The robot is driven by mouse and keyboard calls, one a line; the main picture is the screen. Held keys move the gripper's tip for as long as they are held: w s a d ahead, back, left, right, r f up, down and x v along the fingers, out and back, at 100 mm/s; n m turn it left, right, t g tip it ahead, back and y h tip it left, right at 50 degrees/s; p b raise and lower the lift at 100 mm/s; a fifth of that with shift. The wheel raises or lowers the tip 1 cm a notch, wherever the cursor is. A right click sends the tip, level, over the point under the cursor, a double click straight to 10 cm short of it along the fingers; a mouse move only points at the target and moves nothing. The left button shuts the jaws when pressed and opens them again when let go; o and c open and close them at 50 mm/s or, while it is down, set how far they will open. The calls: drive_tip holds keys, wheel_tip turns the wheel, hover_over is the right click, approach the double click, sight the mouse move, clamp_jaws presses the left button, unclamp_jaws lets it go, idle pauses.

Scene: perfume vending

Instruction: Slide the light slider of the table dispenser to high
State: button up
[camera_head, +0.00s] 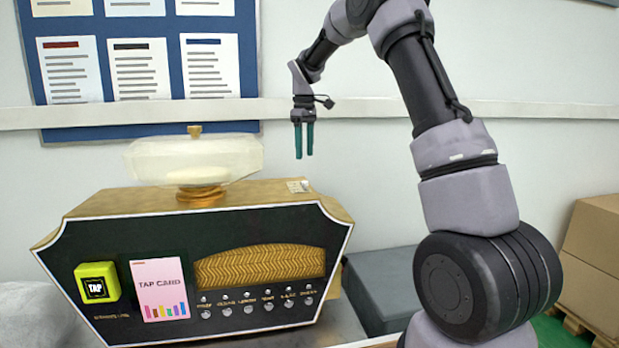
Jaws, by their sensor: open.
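The table dispenser (215,235) has a dark front with a pale border and a gold-brown top. A row of several small round knobs (248,308) with tiny labels runs along its lower front, under a gold patterned panel (260,266). A small pale plate with marks (299,186) lies on the top near the right end. I cannot tell for sure which part is the light slider, or its setting. A translucent white lamp-like vessel (195,160) stands on the top. My gripper (304,155) points down with teal fingers, open and empty, above the right end of the top, apart from it.
A yellow-green TAP reader (97,282) and a pink tap card panel (159,289) are on the dispenser's left front. A grey box (382,286) stands right of it, and cardboard boxes (596,262) are at far right. A notice board (220,118) hangs behind.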

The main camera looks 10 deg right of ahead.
sight(305, 185)
wheel_tip(305, 185, down, 9)
idle(0.3)
clamp_jaws()
idle(1.4)
